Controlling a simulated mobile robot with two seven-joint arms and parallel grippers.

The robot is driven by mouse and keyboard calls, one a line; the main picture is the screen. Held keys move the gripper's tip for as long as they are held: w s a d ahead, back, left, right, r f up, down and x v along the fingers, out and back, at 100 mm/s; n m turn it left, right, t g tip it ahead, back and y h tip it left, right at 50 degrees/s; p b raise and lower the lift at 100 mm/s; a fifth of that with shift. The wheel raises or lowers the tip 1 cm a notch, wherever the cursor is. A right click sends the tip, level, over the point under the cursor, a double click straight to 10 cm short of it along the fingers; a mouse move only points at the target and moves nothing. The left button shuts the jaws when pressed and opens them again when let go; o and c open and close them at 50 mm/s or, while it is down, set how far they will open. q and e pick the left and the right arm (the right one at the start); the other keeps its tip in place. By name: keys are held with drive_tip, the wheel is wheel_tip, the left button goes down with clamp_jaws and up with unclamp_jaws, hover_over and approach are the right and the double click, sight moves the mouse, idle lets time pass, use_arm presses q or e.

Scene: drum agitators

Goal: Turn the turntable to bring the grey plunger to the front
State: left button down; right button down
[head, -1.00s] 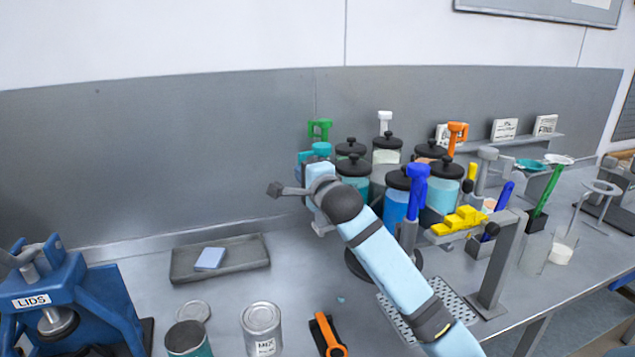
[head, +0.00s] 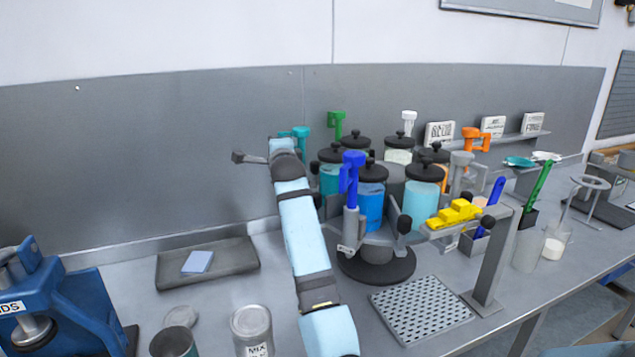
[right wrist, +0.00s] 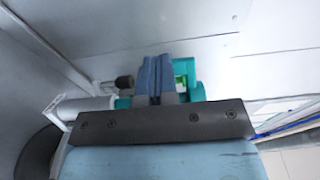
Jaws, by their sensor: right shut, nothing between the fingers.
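The turntable (head: 375,268) carries several black-lidded jars and coloured plungers. The grey plunger (head: 461,160) is on its right side, near the bench stand. The blue plunger (head: 352,165) is at the front left. The orange plunger (head: 475,136) is at the right rear, and the white plunger (head: 409,120) and green plunger (head: 336,121) are at the back. The teal plunger (head: 300,132) is at the left, partly behind my right arm. My right gripper (right wrist: 155,66) is shut and empty, close to the teal plunger (right wrist: 195,82); the arm hides it in the head view. My left gripper is out of view.
A stand holding yellow pieces (head: 455,213) is right of the turntable, beside a perforated plate (head: 420,308). A shallow tray (head: 240,268) lies at the left. A blue press (head: 70,310) and cans (head: 252,328) are at the front left.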

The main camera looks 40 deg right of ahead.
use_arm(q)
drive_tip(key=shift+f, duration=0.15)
use_arm(e)
drive_tip(key=shift+d+x, duration=0.2)
drive_tip(key=shift+x, duration=0.95)
drive_tip(key=shift+d+x, duration=0.25)
drive_tip(key=shift+x, duration=0.85)
drive_tip(key=shift+s, duration=0.1)
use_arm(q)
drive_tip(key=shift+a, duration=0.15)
